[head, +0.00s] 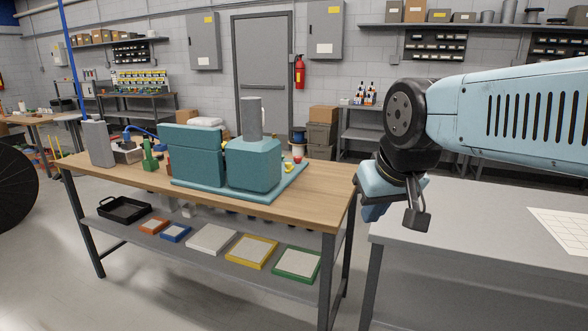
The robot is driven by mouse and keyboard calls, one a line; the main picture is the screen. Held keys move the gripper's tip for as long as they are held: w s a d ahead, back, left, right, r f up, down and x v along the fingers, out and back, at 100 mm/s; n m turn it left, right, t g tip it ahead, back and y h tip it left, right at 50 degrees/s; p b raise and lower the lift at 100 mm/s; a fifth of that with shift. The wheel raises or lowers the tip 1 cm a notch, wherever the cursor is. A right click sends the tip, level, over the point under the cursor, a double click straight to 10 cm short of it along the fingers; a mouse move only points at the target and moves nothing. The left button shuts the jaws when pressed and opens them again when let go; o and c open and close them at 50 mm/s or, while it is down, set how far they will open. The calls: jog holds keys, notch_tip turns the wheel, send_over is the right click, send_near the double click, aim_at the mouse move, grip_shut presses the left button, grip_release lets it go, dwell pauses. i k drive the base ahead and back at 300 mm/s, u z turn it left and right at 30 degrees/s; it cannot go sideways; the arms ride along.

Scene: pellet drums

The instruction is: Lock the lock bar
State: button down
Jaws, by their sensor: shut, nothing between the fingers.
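A teal machine (254,165) with a grey upright cylinder (251,118) on top stands on a teal base plate (235,194) on the wooden workbench. A teal box-shaped body (190,152) stands beside it on the left. A small yellow part (288,167) and a red knob (297,158) show at the machine's right side. I cannot make out which part is the lock bar. My gripper (374,212) points down, shut and empty, to the right of the machine and apart from it, near the gap between the wooden bench and the grey table.
The wooden bench top (322,180) is bare at its right end. A green clamp-like item (150,156) and a grey block (99,143) stand at its left. A black tray (124,210) and coloured trays lie on the lower shelf. A grey table (470,225) is at right.

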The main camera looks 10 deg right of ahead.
aim_at(288, 164)
jog(key=z, duration=0.1)
jog(key=i, duration=1)
jog(key=u, duration=0.1)
